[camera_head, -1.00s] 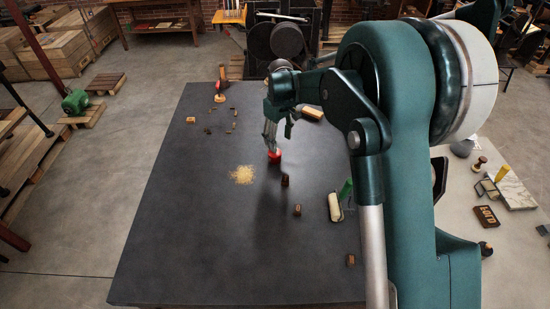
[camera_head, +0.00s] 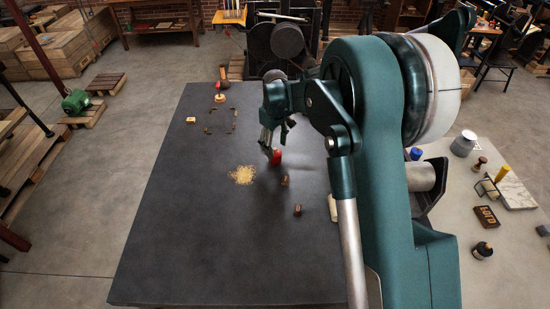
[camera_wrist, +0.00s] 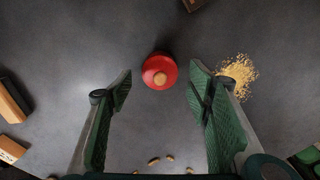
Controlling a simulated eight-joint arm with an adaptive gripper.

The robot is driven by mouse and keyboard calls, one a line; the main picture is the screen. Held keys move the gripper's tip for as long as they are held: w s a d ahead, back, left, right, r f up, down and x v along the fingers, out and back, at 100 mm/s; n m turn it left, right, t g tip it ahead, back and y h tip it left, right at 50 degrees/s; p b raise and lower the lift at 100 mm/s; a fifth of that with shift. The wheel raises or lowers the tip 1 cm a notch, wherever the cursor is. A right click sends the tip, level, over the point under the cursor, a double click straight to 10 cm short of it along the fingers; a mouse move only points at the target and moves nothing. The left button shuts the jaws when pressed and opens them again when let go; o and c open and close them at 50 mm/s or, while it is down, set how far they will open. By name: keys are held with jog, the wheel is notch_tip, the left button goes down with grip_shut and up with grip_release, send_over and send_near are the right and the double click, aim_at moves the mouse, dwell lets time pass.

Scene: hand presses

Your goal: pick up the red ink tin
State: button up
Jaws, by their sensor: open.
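The red ink tin (camera_head: 276,157) stands on the dark table, right of a heap of yellow grains. In the wrist view it is a round red thing (camera_wrist: 152,80) with a pale tan round piece on top. My gripper (camera_head: 268,146) is above the table close beside the tin in the head view. In the wrist view my gripper (camera_wrist: 161,88) is open, its green fingers spread with nothing between the pads. The tin shows just past the fingertips, roughly centred between them. Whether a finger touches it cannot be told.
The yellow grains (camera_head: 242,174) lie left of the tin. Small brown blocks (camera_head: 285,181) stand on its near side. Small pieces and a red-topped wooden item (camera_head: 219,97) are farther back. The table's left half is mostly clear. A pale side table (camera_head: 460,190) holds several items.

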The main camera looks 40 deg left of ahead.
aim_at(275, 157)
jog(key=shift+f, duration=0.1)
jog(key=shift+f, duration=2.55)
jog(key=c, duration=1.1)
